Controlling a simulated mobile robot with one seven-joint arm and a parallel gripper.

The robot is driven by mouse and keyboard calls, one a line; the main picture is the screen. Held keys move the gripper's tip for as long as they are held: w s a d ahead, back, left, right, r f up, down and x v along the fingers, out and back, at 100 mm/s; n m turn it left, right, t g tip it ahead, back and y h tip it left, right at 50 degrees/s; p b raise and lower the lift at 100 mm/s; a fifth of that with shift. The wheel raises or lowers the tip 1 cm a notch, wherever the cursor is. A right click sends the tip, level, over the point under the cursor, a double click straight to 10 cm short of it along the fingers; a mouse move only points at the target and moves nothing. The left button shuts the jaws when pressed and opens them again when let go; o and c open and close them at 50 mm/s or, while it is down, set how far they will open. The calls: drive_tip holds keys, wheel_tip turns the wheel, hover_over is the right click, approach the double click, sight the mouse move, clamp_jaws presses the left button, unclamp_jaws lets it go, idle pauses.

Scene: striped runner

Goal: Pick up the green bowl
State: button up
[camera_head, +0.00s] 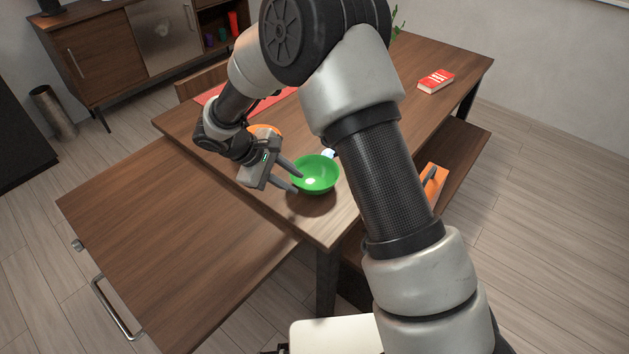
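The green bowl (318,180) is upright near the front corner of the wooden table (320,222). My gripper (297,182) is open, with its two fingers pointing right at the bowl's left side. The fingertips overlap the bowl's left rim in the picture. I cannot tell whether they touch it or whether the rim lies between them. My arm crosses the middle of the view and hides part of the table behind the bowl.
An orange object (265,130) is partly hidden behind my gripper, near a red striped runner (270,101). A small white object (328,153) is just behind the bowl. A red box (436,81) lies at the far right. A bench (462,150) with an orange item stands right.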

sight(305, 189)
drive_tip(key=x, duration=0.7)
drive_tip(key=shift+w+a+f+b, duration=0.15)
drive_tip(key=shift+w+f+b, duration=0.15)
drive_tip(key=shift+b, duration=0.05)
clamp_jaws()
